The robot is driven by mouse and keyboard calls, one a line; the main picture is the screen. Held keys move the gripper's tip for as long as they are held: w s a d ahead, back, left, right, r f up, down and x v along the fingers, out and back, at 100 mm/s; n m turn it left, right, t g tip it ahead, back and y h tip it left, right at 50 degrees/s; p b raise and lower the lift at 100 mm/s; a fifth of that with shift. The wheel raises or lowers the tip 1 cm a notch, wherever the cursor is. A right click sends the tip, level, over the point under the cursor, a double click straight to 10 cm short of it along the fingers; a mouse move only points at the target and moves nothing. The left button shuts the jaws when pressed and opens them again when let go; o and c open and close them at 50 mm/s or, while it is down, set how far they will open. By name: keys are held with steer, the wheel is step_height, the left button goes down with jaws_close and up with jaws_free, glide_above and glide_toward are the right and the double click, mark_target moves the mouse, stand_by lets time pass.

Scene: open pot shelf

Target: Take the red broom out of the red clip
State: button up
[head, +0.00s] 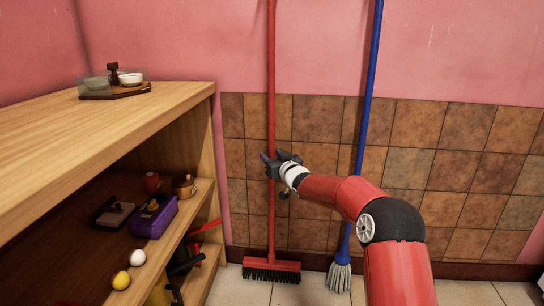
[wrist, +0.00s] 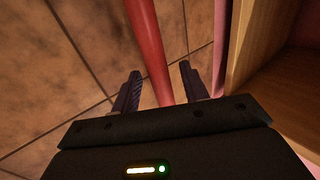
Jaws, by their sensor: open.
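The red broom (head: 271,70) stands upright against the tiled wall. Its red head with dark bristles is at the floor. In the wrist view its handle (wrist: 148,45) runs between my two fingers. My gripper (head: 269,162) is at the handle, around mid-height in the head view. In the wrist view my gripper (wrist: 160,70) is open, with one finger on each side of the handle and gaps showing. The red clip is not visible in either view; the handle's top runs out of the head view.
A blue mop (head: 367,100) leans to the right of the broom, behind my arm. A wooden shelf (head: 150,100) stands at the left, holding bowls on a board, a purple box (head: 153,217) and other small things. Its edge is close in the wrist view (wrist: 265,45).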

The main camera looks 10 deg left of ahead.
steer(key=shift+w+a, duration=0.35)
steer(key=shift+w, duration=0.1)
jaws_close()
steer(key=c, duration=0.5)
jaws_free()
steer(key=shift+c, duration=0.2)
jaws_close()
steer(key=shift+c, duration=0.7)
jaws_free()
steer(key=shift+r, duration=0.1)
jaws_close()
steer(key=shift+r, duration=0.1)
